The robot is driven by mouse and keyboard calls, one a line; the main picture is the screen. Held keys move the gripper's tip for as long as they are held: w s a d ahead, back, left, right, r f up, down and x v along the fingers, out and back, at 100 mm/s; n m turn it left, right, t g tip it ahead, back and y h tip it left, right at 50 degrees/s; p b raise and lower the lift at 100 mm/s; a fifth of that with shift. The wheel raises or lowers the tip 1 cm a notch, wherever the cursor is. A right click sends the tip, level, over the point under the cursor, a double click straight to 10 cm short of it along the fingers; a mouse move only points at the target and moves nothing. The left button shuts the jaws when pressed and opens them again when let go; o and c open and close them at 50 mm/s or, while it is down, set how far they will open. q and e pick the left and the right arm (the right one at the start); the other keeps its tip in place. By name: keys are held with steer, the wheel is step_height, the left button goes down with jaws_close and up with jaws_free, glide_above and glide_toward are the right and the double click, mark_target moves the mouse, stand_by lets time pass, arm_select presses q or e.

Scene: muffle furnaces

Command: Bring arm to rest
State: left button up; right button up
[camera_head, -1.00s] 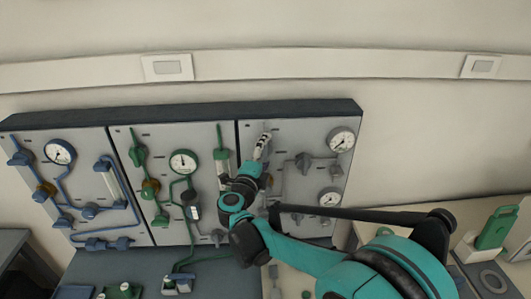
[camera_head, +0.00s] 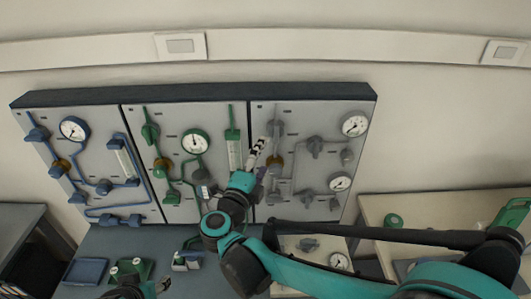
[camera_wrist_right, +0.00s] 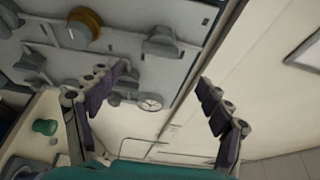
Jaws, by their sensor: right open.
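My right arm comes in from the lower right of the head view. Its right gripper (camera_head: 257,150) is in front of the wall panel, near the border of the green and grey sections. In the right wrist view its two fingers stand wide apart with nothing between them (camera_wrist_right: 160,100). I cannot tell from the head view whether it touches the panel.
The panel (camera_head: 187,150) carries blue, green and grey pipes, valves and gauges. A blue tray (camera_head: 85,271) and small green and grey devices lie on the bench below. A pale table (camera_head: 440,205) with green items stands at the right. A green round item (camera_wrist_right: 45,127) shows in the wrist view.

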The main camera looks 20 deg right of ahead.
steer(key=shift+w+r, duration=0.1)
stand_by(0.5)
steer(key=a+r+n+t+y+b, duration=0.35)
steer(key=r+n+t+y, duration=0.2)
steer(key=n+y, duration=0.4)
steer(key=s+a+f+n+g+y+b, duration=0.1)
steer(key=s+a+f+n+g+y, duration=0.25)
steer(key=n, duration=0.65)
steer(key=s+d+f+n+g+b, duration=0.1)
steer(key=s+d+f+n+g, duration=0.1)
steer(key=s+f, duration=0.3)
steer(key=s+d+f+n+g+h+b, duration=0.1)
steer(key=s+d+f+g, duration=0.3)
steer(key=f, duration=0.8)
steer(key=s+d+f+n+g+h+b, duration=0.1)
steer(key=s+d+f+n+g, duration=0.2)
steer(key=s+f, duration=0.4)
steer(key=shift+s+d+f+g+b, duration=0.35)
steer(key=shift+d+f, duration=0.25)
steer(key=shift+f, duration=0.35)
